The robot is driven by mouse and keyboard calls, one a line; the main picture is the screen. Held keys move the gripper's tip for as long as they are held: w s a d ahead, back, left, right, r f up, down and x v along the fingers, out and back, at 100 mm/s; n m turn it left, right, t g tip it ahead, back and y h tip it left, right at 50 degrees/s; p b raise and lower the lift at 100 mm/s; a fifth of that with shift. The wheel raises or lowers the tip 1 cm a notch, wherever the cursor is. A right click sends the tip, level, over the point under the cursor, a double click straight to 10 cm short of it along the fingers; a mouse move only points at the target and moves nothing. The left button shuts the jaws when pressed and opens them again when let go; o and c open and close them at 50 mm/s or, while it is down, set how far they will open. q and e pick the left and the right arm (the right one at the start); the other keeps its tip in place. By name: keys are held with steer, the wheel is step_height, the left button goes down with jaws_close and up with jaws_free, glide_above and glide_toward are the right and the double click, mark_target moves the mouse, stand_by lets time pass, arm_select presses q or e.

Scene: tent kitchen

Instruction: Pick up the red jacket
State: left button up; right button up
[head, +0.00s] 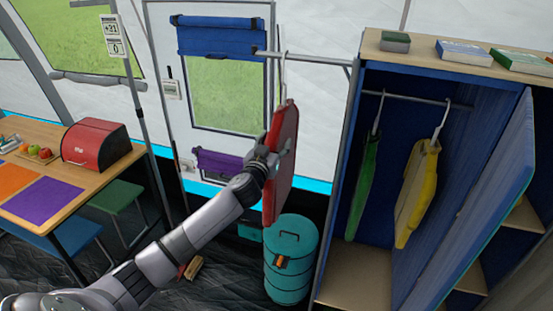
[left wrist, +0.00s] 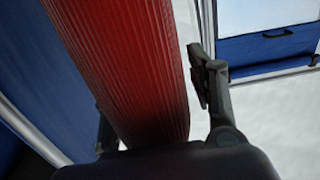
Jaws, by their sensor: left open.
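The red jacket (head: 283,177) hangs on a hanger from a short rail beside the wardrobe, seen nearly edge-on in the head view. My left gripper (head: 275,155) is at the jacket's upper part. In the left wrist view the jacket (left wrist: 130,65) runs between the two open fingers of the left gripper (left wrist: 155,95). The right finger stands apart from the cloth; the left finger is partly hidden by the jacket. My right gripper does not show in either view.
The open wardrobe (head: 375,62) at right holds a green jacket (head: 363,185) and a yellow jacket (head: 417,190). Its blue door (head: 470,200) swings outward. A teal canister (head: 290,262) stands below the red jacket. A table (head: 90,183) is at left.

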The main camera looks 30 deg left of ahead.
arm_select(q)
steer(key=shift+c, duration=0.4)
jaws_close()
steer(key=shift+r, duration=0.1)
stand_by(0.4)
